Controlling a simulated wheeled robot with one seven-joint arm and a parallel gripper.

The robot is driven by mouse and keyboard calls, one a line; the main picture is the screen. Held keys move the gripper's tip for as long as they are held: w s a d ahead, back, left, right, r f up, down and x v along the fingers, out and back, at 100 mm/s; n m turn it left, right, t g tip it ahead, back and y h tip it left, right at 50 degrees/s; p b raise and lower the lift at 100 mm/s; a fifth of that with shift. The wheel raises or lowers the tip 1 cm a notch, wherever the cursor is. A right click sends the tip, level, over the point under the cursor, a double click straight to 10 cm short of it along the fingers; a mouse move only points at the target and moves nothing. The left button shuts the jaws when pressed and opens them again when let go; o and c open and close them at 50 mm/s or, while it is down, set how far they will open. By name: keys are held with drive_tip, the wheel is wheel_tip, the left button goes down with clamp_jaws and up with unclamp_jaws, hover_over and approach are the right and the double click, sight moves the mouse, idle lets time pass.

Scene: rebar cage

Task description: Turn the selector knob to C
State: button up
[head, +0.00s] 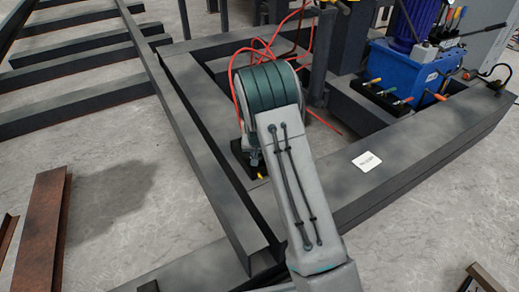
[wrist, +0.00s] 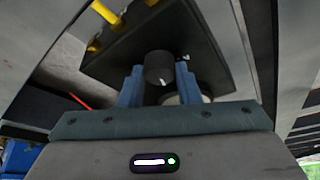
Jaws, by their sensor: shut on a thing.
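In the wrist view the selector knob (wrist: 159,68) is a dark round knob with a white pointer line, on a black panel (wrist: 205,45). My gripper (wrist: 159,80) has its two blue fingers on either side of the knob, shut on it. The pointer line shows on the knob's face, toward the lower right. A small white mark (wrist: 186,57) shows on the panel right of the knob. I cannot read any letters. In the head view my arm hides the knob and my gripper; only a dark edge of the panel (head: 240,160) shows beside the arm.
Yellow parts (wrist: 105,12) stand at the panel's upper left in the wrist view. Dark steel beams (head: 375,170) surround the arm in the head view. A blue hydraulic unit (head: 405,75) with levers stands at upper right. Red cables (head: 265,50) loop behind the arm.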

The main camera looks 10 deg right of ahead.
drive_tip(key=m+p, duration=0.1)
drive_tip(key=m, duration=0.1)
drive_tip(key=m+h+p, duration=0.1)
drive_tip(key=m+p, duration=0.1)
drive_tip(key=shift+a+r+g+h+p, duration=0.2)
drive_tip(key=shift+g+h+p, duration=0.1)
drive_tip(key=shift+g, duration=0.1)
drive_tip(key=shift+w+f+m+g+h+p, duration=0.1)
drive_tip(key=shift+m+g+h+p, duration=0.15)
drive_tip(key=shift+m+p, duration=0.6)
drive_tip(key=shift+w+f+m+g+h+p, duration=0.1)
drive_tip(key=shift+m+g+h+p, duration=0.15)
drive_tip(key=shift+m, duration=1.1)
drive_tip(key=o, duration=1)
drive_tip(key=p+v, duration=0.4)
drive_tip(key=v, duration=0.9)
drive_tip(key=shift+a+r, duration=0.15)
drive_tip(key=shift+r, duration=0.2)
